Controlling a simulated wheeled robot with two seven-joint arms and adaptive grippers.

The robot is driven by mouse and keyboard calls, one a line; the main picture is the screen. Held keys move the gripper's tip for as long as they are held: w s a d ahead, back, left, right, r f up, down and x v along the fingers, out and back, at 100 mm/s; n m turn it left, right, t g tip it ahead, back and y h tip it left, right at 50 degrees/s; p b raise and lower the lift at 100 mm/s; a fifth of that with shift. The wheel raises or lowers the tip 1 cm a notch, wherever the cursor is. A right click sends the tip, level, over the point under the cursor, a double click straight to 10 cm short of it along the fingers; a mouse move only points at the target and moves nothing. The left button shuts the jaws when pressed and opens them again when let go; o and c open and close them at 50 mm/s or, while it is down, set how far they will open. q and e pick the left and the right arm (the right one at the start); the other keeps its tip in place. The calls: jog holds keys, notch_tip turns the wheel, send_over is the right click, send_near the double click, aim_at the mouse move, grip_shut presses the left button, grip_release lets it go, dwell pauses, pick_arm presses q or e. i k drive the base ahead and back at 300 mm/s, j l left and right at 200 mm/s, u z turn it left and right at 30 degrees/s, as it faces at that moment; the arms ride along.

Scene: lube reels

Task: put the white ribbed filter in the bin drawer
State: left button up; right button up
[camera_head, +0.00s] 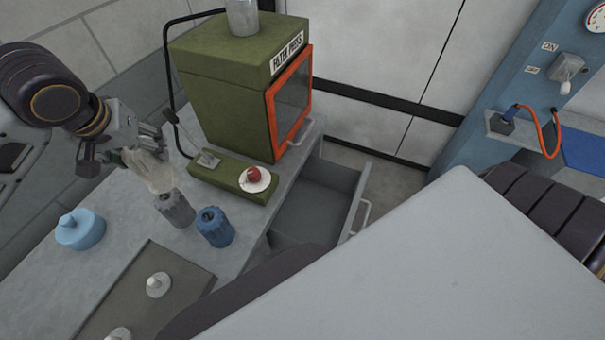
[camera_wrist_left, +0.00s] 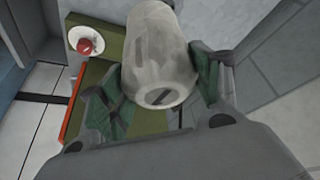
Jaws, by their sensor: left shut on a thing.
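The white ribbed filter (camera_head: 157,175) is pale and shows in the left wrist view (camera_wrist_left: 160,50) with its end toward the camera. My left gripper (camera_head: 147,150) is shut on it, with green finger pads on both sides (camera_wrist_left: 160,85). The filter is tilted, beside and partly behind the grey ribbed filter (camera_head: 176,209); I cannot tell whether they touch. The bin drawer (camera_head: 312,203) is pulled out from the bench below the press, right of the filter. Its visible inside is empty, and its near part is hidden. My right gripper is not in view.
A blue ribbed filter (camera_head: 215,228) and a light blue lidded pot (camera_head: 80,230) stand on the bench. A dark tray (camera_head: 125,285) holds small white pieces.

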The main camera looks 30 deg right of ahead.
aim_at(320, 222)
jog(key=k+l, duration=0.1)
jog(key=l, duration=0.3)
jog(key=k+l, duration=0.15)
jog(key=l, duration=0.25)
jog(key=k+l, duration=0.1)
jog(key=l, duration=0.3)
jog(key=k+l, duration=0.1)
jog(key=l, duration=0.25)
jog(key=z, duration=0.05)
